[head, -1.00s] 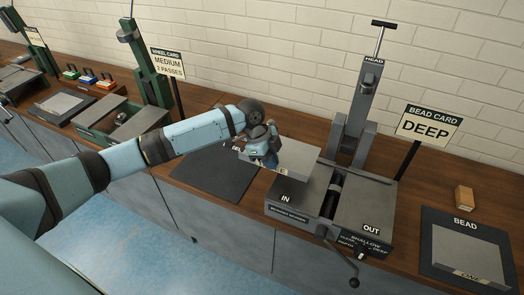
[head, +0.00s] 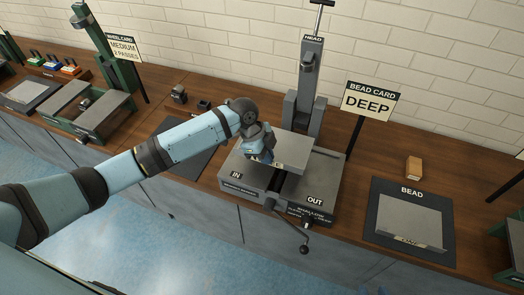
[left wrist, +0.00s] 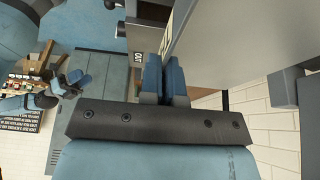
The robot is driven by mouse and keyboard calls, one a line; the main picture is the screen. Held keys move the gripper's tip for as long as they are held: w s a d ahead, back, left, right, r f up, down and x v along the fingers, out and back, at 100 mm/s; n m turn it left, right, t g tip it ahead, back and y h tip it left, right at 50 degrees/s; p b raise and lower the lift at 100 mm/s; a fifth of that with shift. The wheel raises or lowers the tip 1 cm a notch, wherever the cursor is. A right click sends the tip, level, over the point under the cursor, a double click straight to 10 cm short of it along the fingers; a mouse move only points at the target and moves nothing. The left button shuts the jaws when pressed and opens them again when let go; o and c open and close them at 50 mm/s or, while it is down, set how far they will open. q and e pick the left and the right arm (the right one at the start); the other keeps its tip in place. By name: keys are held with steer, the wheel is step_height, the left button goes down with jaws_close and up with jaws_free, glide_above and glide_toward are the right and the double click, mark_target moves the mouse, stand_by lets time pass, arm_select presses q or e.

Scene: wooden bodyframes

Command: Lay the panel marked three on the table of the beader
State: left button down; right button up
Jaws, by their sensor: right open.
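My left gripper (head: 264,157) is shut on the edge of a flat grey panel (head: 293,152) above the table of the beader (head: 323,172). The label on the panel's front edge is mostly hidden by the gripper, so I cannot read its number. Whether the panel touches the beader is unclear. In the left wrist view the blue fingertips (left wrist: 164,78) are close together beside the grey panel (left wrist: 225,35). The beader has IN and OUT marks, a front crank and a tall head post (head: 308,80). My right gripper (left wrist: 74,80) appears small at left in the left wrist view, open.
A bead card (head: 371,104) reads DEEP. A dark mat (head: 412,190) marked BEAD at right bears another grey panel (head: 410,222). A wooden block (head: 414,167) stands behind it. Another dark mat (head: 187,150) lies left of the beader, and a green machine (head: 97,106) stands further left.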

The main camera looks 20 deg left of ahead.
mark_target(266, 177)
arm_select(q)
steer(key=shift+f+b, duration=0.8)
steer(key=shift+f, duration=0.05)
step_height(266, 177, down, 2)
steer(key=shift+f+b, duration=0.2)
steer(key=shift+b, duration=1.05)
steer(key=shift+f+b, duration=0.4)
steer(key=shift+f, duration=0.65)
steer(key=shift+f+p, duration=0.1)
steer(key=shift+p, duration=0.25)
steer(key=shift+f+p, duration=0.2)
steer(key=shift+p, duration=0.15)
